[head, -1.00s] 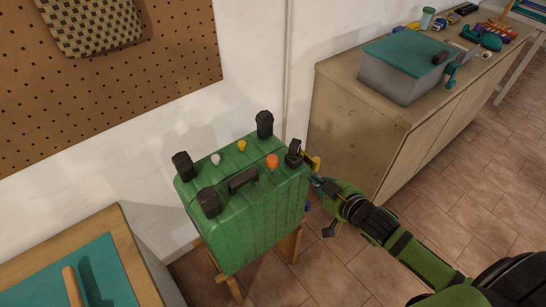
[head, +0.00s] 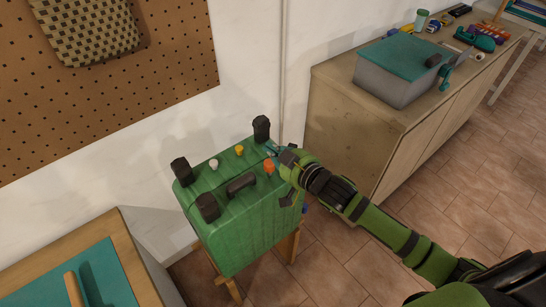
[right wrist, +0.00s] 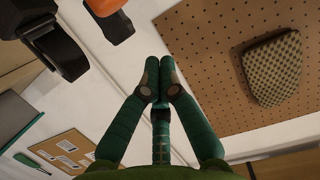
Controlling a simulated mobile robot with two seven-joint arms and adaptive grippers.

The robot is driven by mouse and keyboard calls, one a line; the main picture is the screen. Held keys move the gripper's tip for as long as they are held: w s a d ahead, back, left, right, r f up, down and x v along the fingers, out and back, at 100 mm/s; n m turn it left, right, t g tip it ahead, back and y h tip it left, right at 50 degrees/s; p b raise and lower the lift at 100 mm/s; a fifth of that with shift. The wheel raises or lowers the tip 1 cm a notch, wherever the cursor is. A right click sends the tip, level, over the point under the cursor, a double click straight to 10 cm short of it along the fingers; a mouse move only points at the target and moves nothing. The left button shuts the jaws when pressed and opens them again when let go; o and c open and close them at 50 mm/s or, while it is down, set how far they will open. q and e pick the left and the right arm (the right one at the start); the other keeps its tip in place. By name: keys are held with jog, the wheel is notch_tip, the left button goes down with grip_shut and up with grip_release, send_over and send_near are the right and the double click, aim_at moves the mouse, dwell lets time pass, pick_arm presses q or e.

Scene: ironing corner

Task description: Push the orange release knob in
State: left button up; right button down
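The orange release knob (head: 269,167) stands up from the top of a green ribbed case (head: 245,225), near its right end. It also shows at the top of the right wrist view (right wrist: 110,25), partly cut off. My right gripper (head: 270,150) is over the right end of the case top, just behind and beside the knob. In the right wrist view its two fingertips (right wrist: 160,80) are together with nothing clearly held between them. They look apart from the knob. My left gripper is not in view.
The case top also has a white knob (head: 213,164), a yellow knob (head: 239,150), a black handle (head: 241,183) and black corner posts (head: 261,129). A wooden cabinet (head: 350,140) with a grey box (head: 395,80) stands at right. A pegboard wall (head: 120,90) is behind.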

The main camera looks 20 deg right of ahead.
aim_at(267, 162)
notch_tip(267, 162, down, 4)
jog(key=shift+s, duration=0.15)
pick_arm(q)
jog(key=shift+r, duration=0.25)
pick_arm(e)
notch_tip(267, 162, down, 2)
jog(key=shift+f+b, duration=0.2)
jog(key=shift+b, duration=0.25)
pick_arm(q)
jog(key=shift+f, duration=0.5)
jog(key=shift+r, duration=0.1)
pick_arm(e)
jog(key=shift+r, duration=0.15)
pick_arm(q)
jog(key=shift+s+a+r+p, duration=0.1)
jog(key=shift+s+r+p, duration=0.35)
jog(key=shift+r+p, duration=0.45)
pick_arm(e)
jog(key=s+d+r, duration=0.3)
jog(key=s+r, duration=0.3)
jog(key=s, duration=0.3)
jog(key=shift+d+r, duration=0.2)
